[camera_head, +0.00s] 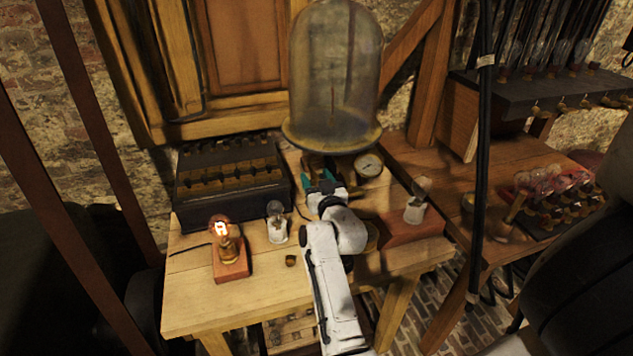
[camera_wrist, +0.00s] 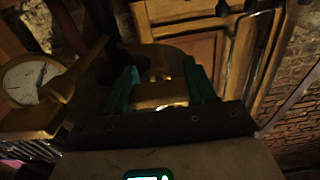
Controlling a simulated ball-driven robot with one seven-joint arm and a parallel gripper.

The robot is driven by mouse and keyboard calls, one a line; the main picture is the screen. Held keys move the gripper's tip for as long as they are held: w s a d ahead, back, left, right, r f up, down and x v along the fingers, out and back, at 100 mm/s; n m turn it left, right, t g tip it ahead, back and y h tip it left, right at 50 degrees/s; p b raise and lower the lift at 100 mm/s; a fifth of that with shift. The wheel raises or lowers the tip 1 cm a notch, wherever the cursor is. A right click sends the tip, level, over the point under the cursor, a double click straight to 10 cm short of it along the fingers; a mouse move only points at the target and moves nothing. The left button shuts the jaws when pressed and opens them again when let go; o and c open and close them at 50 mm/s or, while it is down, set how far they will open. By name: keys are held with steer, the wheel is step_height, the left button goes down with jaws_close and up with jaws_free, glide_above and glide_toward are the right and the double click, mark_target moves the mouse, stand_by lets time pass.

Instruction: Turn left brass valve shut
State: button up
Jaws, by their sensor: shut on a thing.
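My gripper (camera_head: 322,184) is at the back of the wooden table, under the front rim of a large glass bell jar (camera_head: 335,75). In the wrist view its green fingers (camera_wrist: 160,88) are on either side of a brass piece, the left brass valve (camera_wrist: 160,95), and are closed on it. In the head view my gripper and arm hide most of this valve. Another brass, lever-like piece (camera_wrist: 75,75) shows left of the fingers in the wrist view, beside a round white-faced gauge (camera_wrist: 24,80). The gauge (camera_head: 369,164) stands right of my gripper in the head view.
A dark battery box (camera_head: 232,180) stands left of my gripper. A glowing bulb on a wooden base (camera_head: 231,270) and an unlit bulb (camera_head: 276,220) stand in front of it. The table's front left (camera_head: 190,305) is clear.

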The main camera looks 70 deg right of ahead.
steer(key=shift+r, duration=0.15)
steer(key=o, duration=1)
steer(key=shift+o, duration=0.2)
steer(key=shift+a, duration=0.1)
steer(key=shift+s+a+f+b, duration=0.2)
steer(key=shift+s+a+b, duration=0.1)
steer(key=shift+a, duration=0.2)
steer(key=b+v, duration=0.5)
steer(key=v, duration=0.4)
steer(key=shift+s+r, duration=0.15)
steer(key=shift+s, duration=0.15)
steer(key=shift+a, duration=0.1)
